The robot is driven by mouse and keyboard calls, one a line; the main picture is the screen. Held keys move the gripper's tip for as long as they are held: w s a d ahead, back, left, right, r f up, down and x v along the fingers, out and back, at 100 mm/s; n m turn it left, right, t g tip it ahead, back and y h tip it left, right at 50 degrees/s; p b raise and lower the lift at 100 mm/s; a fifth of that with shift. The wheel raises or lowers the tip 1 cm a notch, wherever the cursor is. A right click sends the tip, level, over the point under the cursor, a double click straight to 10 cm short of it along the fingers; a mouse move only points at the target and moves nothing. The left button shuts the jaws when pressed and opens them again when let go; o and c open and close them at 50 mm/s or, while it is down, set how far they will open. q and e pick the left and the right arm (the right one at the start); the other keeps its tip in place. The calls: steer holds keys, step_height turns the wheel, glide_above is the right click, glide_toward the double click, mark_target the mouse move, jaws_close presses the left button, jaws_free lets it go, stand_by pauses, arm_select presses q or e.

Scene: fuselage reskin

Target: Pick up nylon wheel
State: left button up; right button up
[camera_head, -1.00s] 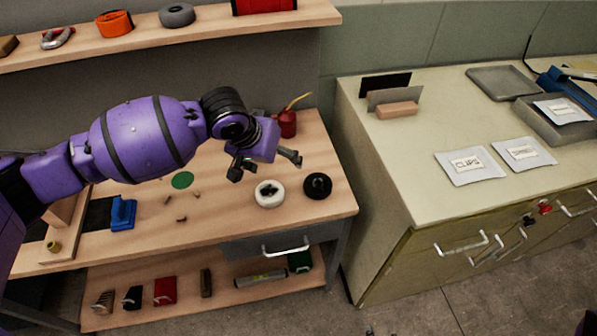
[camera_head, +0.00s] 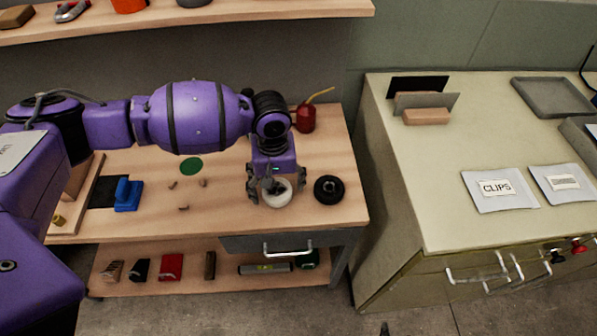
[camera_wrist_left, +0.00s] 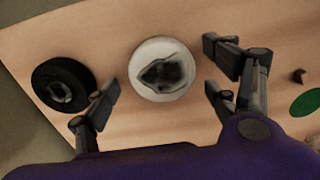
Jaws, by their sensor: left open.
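The nylon wheel (camera_head: 277,196) is a white ring with a dark centre, lying flat on the wooden bench top near its right front. It also shows in the left wrist view (camera_wrist_left: 146,84), beyond and between the two fingers. My left gripper (camera_head: 275,194) points down over the wheel, with its fingers spread. In the wrist view the open left gripper (camera_wrist_left: 163,90) has one finger on each side of the wheel, and nothing is held. I cannot tell the exact height of the fingertips above the bench. My right gripper is not in view.
A black wheel (camera_head: 328,189) lies just right of the white one. A red oil can (camera_head: 306,118) stands at the back of the bench. A green disc (camera_head: 191,166), small brown bits and a blue block (camera_head: 128,194) lie to the left. A cabinet (camera_head: 430,180) stands right.

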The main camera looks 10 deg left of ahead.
arm_select(q)
steer(key=shift+s+f, duration=0.1)
steer(key=shift+f, duration=0.55)
steer(key=c, duration=1.3)
steer(key=shift+r, duration=0.1)
